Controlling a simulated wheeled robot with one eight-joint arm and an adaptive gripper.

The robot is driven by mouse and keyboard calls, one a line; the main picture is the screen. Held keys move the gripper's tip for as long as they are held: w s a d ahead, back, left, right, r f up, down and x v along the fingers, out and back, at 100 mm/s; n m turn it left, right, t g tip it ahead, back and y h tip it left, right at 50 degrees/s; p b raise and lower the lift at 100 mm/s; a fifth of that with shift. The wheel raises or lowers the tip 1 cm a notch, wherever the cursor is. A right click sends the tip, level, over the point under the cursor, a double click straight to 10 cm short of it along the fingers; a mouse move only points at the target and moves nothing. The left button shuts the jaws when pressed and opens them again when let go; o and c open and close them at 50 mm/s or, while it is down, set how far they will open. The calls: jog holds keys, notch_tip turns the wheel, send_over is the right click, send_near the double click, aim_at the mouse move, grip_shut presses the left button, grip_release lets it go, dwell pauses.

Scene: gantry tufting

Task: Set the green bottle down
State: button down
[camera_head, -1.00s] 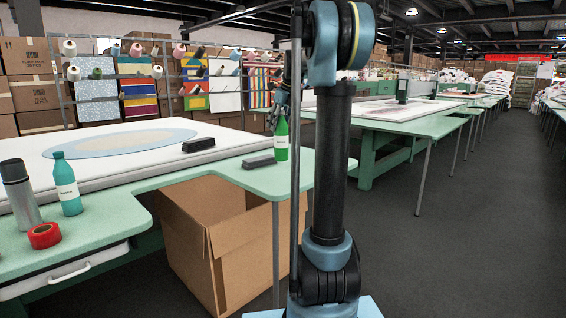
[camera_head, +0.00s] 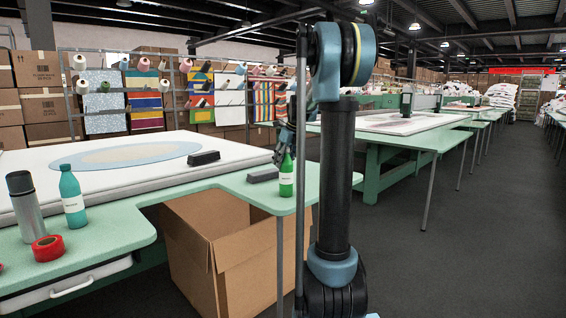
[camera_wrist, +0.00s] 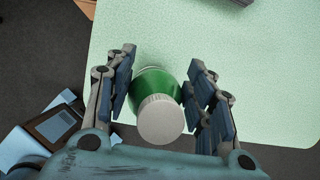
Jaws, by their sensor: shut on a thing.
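The green bottle (camera_head: 286,180), with a white label, is upright at the right end of the green table (camera_head: 222,183). Its base appears at or just above the tabletop; I cannot tell if it touches. My gripper (camera_head: 286,148) is around its upper part, partly hidden by my arm. In the wrist view my gripper (camera_wrist: 161,92) is shut on the green bottle (camera_wrist: 155,82), its white cap between the fingers and the green tabletop (camera_wrist: 240,60) below.
A black block (camera_head: 263,175) lies just left of the bottle, and another (camera_head: 203,158) farther back. A teal bottle (camera_head: 71,196), a grey flask (camera_head: 26,205) and red tape (camera_head: 48,248) stand at the left. An open cardboard box (camera_head: 235,250) sits below the table.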

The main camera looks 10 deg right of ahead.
jog(key=c, duration=0.7)
grip_release()
jog(key=v, duration=1.2)
jog(key=s+f+n+h, duration=0.1)
jog(key=s+f+n, duration=0.8)
jog(key=s, duration=0.4)
jog(key=s+a+f+n+g+h, duration=0.1)
jog(key=s+f+n, duration=0.9)
jog(key=s, duration=0.4)
jog(key=s+f+n, duration=1)
jog(key=s+f, duration=0.2)
jog(key=s, duration=0.2)
jog(key=shift+a+g+h, duration=0.15)
jog(key=shift+g+h, duration=0.15)
jog(key=shift+h, duration=0.1)
